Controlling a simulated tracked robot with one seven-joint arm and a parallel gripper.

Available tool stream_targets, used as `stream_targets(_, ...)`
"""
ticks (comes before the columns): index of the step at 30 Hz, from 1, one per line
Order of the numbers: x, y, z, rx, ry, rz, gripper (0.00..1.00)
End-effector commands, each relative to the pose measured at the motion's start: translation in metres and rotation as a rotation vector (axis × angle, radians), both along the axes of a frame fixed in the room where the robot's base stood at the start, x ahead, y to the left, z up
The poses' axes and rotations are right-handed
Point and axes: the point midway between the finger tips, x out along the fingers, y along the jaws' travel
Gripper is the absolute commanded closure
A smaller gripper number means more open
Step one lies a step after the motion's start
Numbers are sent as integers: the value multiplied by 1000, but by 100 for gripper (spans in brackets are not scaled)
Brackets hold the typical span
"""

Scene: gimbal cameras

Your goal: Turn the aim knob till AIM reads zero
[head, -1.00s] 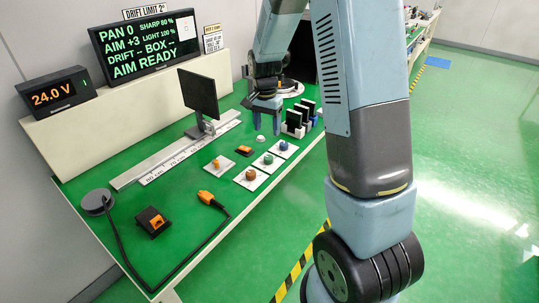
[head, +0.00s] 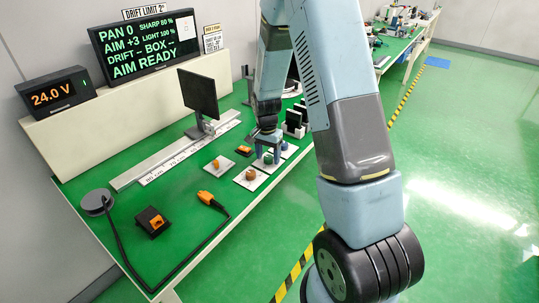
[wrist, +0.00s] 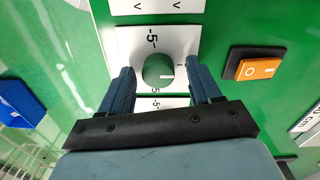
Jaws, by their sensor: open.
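The display (head: 148,42) reads PAN 0, AIM +3, AIM READY. A green knob (wrist: 157,70) with a white pointer line stands on a white plate (wrist: 128,42) with scale marks, some reading 5. I cannot read a name on this plate. My gripper (wrist: 161,78) is open, one finger on each side of the green knob, with gaps visible between fingers and knob. A brown-orange knob (head: 250,174) and a partly hidden blue knob (head: 284,146) stand on neighbouring plates.
An orange rocker switch (wrist: 257,69) is right of the knob in the wrist view. A smaller orange knob (head: 216,163), a ruler rail (head: 160,168) with a dark screen (head: 198,94), and black-and-white holders (head: 294,124) are nearby. A cable with an orange plug (head: 206,198) lies at the front.

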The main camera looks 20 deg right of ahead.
Motion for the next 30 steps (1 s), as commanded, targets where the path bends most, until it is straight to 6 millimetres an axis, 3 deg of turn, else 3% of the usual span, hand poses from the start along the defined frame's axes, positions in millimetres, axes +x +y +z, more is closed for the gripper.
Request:
stream_targets(5, 0, 0, 0, 0, 0, 0, 37)
stream_targets(23, 1, 1, 1, 0, -1, 0, 93)
stream_targets(30, 1, -2, 1, 0, -2, 19, 93)
